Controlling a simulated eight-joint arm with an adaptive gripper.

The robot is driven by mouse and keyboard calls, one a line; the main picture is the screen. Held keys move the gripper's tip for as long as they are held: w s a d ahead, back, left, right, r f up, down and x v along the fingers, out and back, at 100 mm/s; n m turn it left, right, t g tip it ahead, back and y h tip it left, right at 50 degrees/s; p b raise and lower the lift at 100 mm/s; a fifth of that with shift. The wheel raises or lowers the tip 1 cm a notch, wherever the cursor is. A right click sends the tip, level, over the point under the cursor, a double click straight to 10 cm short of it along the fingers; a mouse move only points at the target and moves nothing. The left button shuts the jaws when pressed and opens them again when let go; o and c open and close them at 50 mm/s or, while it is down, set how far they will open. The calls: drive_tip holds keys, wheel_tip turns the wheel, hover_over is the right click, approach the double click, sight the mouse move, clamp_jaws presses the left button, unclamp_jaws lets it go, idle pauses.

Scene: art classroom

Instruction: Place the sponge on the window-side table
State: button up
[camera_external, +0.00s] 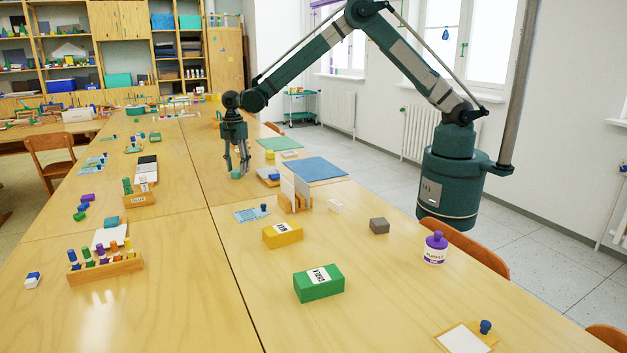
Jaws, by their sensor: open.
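My gripper (237,170) is open and points down over the window-side table (235,205), near its left edge by the seam with the other table row. A small teal piece (235,175) shows low between or just behind its fingertips; I cannot tell whether they touch. No item is clearly recognisable as the sponge. The teal piece, a small yellow block (270,155) and a grey block (379,226) are all possible. The fingers partly hide the teal piece.
A blue sheet (317,170) and green sheet (279,144) lie right of my gripper. An upright card holder (296,202), yellow box (283,234), green box (319,284) and purple-lidded jar (435,248) stand nearer. The left table (170,240) holds marker racks. Bare tabletop surrounds the boxes.

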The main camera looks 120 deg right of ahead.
sight(238, 170)
wheel_tip(238, 170, up, 11)
drive_tip(key=p, duration=0.1)
drive_tip(key=shift+p, duration=0.3)
drive_tip(key=shift+f, duration=0.15)
drive_tip(key=shift+a, duration=0.1)
idle(0.4)
drive_tip(key=s+a+r+m+t, duration=0.2)
drive_tip(key=s+a+r, duration=0.7)
drive_tip(key=a+r, duration=0.35)
drive_tip(key=s+a+r+m+t, duration=0.1)
drive_tip(key=s+a+r+m, duration=0.1)
drive_tip(key=s+a+r, duration=0.85)
drive_tip(key=s+a+r+m+t, duration=0.2)
drive_tip(key=s+a+r, duration=0.1)
drive_tip(key=s+a, duration=0.95)
drive_tip(key=s+a+f+m+t, duration=0.1)
drive_tip(key=s+a+f, duration=0.1)
drive_tip(key=s+a, duration=0.2)
drive_tip(key=s+a+f+m+t, duration=0.1)
drive_tip(key=s+a+f+m, duration=0.1)
drive_tip(key=s, duration=0.8)
drive_tip(key=shift+s+a+f, duration=0.2)
drive_tip(key=shift+a+f, duration=0.35)
drive_tip(key=shift+a, duration=0.4)
